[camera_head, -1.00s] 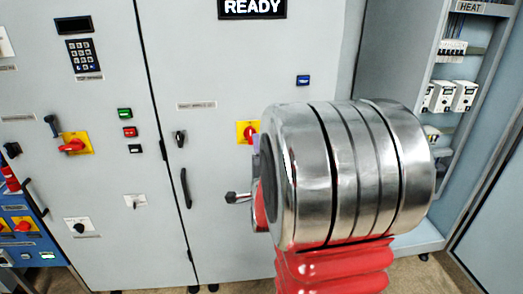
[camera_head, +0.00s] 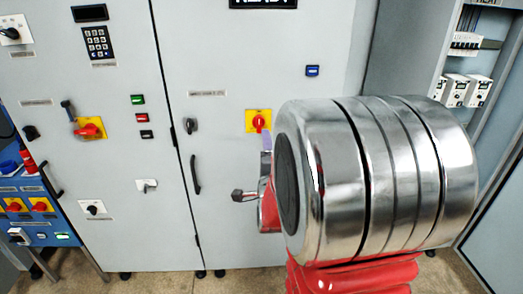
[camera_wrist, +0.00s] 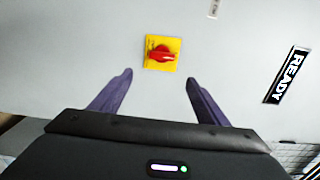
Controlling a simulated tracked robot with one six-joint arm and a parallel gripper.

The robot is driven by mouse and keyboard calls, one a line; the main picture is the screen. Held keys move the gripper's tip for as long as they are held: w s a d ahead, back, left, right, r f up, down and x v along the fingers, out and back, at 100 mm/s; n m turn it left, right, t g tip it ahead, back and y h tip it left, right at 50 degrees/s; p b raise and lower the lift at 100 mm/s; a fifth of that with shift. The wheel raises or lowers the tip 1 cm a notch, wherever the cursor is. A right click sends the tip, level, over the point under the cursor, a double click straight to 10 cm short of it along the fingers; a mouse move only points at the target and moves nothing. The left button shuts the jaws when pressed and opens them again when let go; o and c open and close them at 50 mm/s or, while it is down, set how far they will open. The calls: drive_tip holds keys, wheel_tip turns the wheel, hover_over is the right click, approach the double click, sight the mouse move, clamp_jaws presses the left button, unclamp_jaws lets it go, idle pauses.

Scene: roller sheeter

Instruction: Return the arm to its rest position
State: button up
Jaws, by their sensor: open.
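My arm's large silver and red link fills the right half of the head view. My gripper shows in the wrist view (camera_wrist: 158,88) with its two purple fingers spread apart and nothing between them. Past the fingertips, on the grey cabinet face, is a red rotary switch on a yellow plate (camera_wrist: 161,52); the fingers appear apart from it. In the head view a red and yellow switch (camera_head: 258,121) shows just left of my arm. Most of the gripper is hidden behind the arm there.
Grey cabinets (camera_head: 225,60) stand close in front, with a keypad (camera_head: 98,42), another red rotary switch (camera_head: 88,130) and a black door handle (camera_head: 195,174). An open cabinet with breakers (camera_head: 466,90) is at the right. A blue panel (camera_head: 38,212) is at lower left. Floor (camera_head: 150,283) shows below.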

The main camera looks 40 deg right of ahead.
idle(0.3)
wheel_tip(320, 180, down, 10)
drive_tip(key=s+a+n+g+y, duration=0.2)
drive_tip(key=n+g+y, duration=0.15)
drive_tip(key=n, duration=0.25)
drive_tip(key=s+a+f+n+g+y, duration=0.3)
drive_tip(key=s+a+n+g, duration=0.1)
drive_tip(key=a+n, duration=0.25)
drive_tip(key=s+a+r+n+y, duration=0.1)
drive_tip(key=s+a+r+n, duration=0.3)
drive_tip(key=a, duration=0.3)
drive_tip(key=s+a+r+n+g+y, duration=0.1)
drive_tip(key=s+a+r+n, duration=0.3)
drive_tip(key=a, duration=0.3)
drive_tip(key=s+a+r+n+y, duration=0.2)
drive_tip(key=s+a+r+n, duration=0.1)
drive_tip(key=a, duration=0.4)
drive_tip(key=s+n, duration=0.1)
drive_tip(key=s, duration=0.1)
drive_tip(key=shift+s+a+r+n+g, duration=0.3)
drive_tip(key=shift+s+r+n+g, duration=0.05)
drive_tip(key=shift+r, duration=0.05)
